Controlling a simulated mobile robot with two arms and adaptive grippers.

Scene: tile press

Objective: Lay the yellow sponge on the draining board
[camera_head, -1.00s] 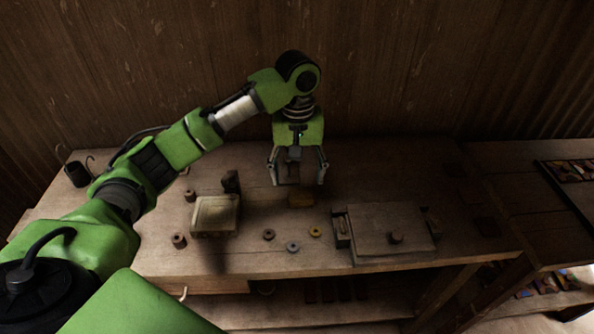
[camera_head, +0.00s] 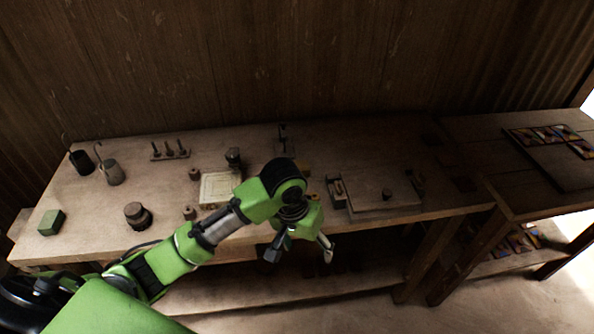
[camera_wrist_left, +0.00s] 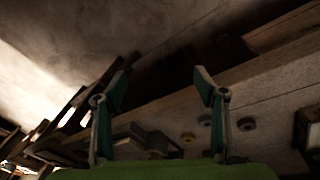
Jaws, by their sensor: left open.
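A small yellowish block (camera_head: 305,170), which looks like the yellow sponge, lies on the workbench, partly hidden behind my left arm. My left gripper (camera_head: 299,248) is open and empty at the bench's front edge, nearer to me than the block and apart from it. In the left wrist view its two fingers (camera_wrist_left: 160,88) stand wide apart with nothing between them. A flat wooden board with a knob (camera_head: 370,200) lies right of the gripper; I cannot tell whether it is the draining board. My right gripper is not in view.
A pale square tray (camera_head: 218,187) sits left of my arm. A green block (camera_head: 51,222), a dark round weight (camera_head: 137,215) and a can (camera_head: 113,173) stand at the left. A peg rack (camera_head: 170,151) is at the back. Washers (camera_wrist_left: 246,124) lie on the bench.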

